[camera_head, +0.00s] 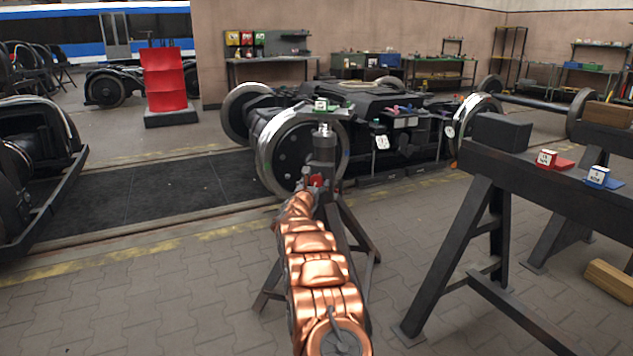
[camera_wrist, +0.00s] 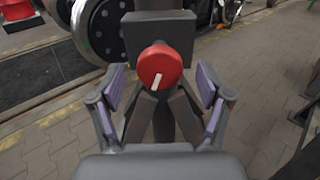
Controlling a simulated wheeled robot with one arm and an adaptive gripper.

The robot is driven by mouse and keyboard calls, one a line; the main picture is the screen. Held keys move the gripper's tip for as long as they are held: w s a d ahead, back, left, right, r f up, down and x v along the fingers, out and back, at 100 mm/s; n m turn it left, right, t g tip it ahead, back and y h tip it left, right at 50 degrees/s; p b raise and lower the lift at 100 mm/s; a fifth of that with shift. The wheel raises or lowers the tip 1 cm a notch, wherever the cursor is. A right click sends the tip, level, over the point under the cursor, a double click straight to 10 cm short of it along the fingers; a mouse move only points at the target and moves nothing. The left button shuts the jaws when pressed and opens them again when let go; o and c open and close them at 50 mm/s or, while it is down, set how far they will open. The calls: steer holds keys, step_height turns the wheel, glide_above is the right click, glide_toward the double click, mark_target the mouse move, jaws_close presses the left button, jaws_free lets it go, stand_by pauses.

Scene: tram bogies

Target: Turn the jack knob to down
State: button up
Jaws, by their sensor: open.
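The jack knob (camera_wrist: 160,66) is a round red knob with a white pointer mark on its face. In the wrist view the mark runs from near the centre toward the lower left edge. The knob sits on the dark jack body (camera_wrist: 158,27). In the head view the knob (camera_head: 316,180) shows as a small red patch on the jack (camera_head: 324,150), largely hidden by my copper-coloured arm. My gripper (camera_wrist: 160,95) is open, with one purple-padded finger on each side below the knob. Nothing is between the fingers, and they appear apart from the knob.
The jack stands on splayed dark legs (camera_head: 362,232) in front of a bogie with a large wheel (camera_head: 292,155). A dark trestle (camera_head: 480,225) on the right holds red and blue tagged items. Paved floor is clear at the left front.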

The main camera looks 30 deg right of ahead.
mark_target(316, 181)
steer(key=shift+w+d+f, duration=0.1)
steer(key=shift+w+d, duration=0.1)
steer(key=shift+w+d+r+p, duration=0.2)
steer(key=shift+w+d+p, duration=0.1)
steer(key=shift+d, duration=0.2)
steer(key=shift+w+d+f, duration=0.1)
steer(key=shift+w+d, duration=0.25)
steer(key=shift+w, duration=0.25)
steer(key=shift+p, duration=0.3)
steer(key=c, duration=1.1)
